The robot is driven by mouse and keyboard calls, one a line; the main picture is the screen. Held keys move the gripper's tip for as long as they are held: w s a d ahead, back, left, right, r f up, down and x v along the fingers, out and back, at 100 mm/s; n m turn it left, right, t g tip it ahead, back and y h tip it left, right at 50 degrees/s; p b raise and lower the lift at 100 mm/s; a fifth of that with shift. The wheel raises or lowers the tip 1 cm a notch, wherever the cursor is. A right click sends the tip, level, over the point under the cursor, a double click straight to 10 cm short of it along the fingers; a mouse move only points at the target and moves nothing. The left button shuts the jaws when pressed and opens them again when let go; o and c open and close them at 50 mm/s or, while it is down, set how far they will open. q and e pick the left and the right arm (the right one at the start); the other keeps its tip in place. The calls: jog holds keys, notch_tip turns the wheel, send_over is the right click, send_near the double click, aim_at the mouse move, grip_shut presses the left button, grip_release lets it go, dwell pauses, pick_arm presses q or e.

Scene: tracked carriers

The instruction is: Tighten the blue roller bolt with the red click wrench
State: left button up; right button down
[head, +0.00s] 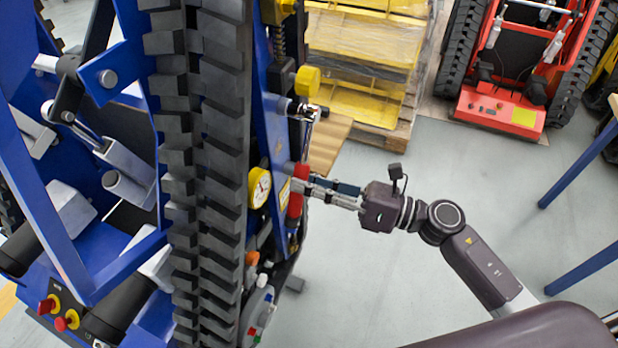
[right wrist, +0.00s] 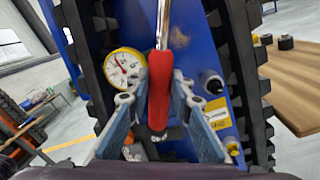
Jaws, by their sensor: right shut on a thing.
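The red click wrench (head: 296,200) stands nearly upright in the head view beside the blue carrier's side plate (head: 273,130). Its silver head is at the top, by a dark round fitting on the plate; I cannot tell whether it is seated on the bolt. The bolt itself is hidden or too small to make out. My right gripper (head: 304,187) is shut on the red handle. In the right wrist view the handle (right wrist: 160,88) lies between the two fingers, its silver shaft running up out of view. My left gripper is not in view.
A yellow gauge (head: 260,187) sits left of the handle, close to the black track (head: 208,190). A yellow knob (head: 307,81) juts out above the wrench head. A pallet of yellow parts (head: 365,60) and a red carrier (head: 500,108) stand behind.

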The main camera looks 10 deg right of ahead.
jog(key=shift+r, duration=0.1)
jog(key=shift+s+a+r+m+p, duration=0.4)
jog(key=shift+m+p, duration=0.2)
jog(key=shift+p, duration=0.25)
jog(key=shift+f, duration=0.1)
jog(key=shift+s+a+r+m+p, duration=0.25)
jog(key=shift+s+r+m+p, duration=0.3)
jog(key=shift+p, duration=0.35)
jog(key=shift+f, duration=0.15)
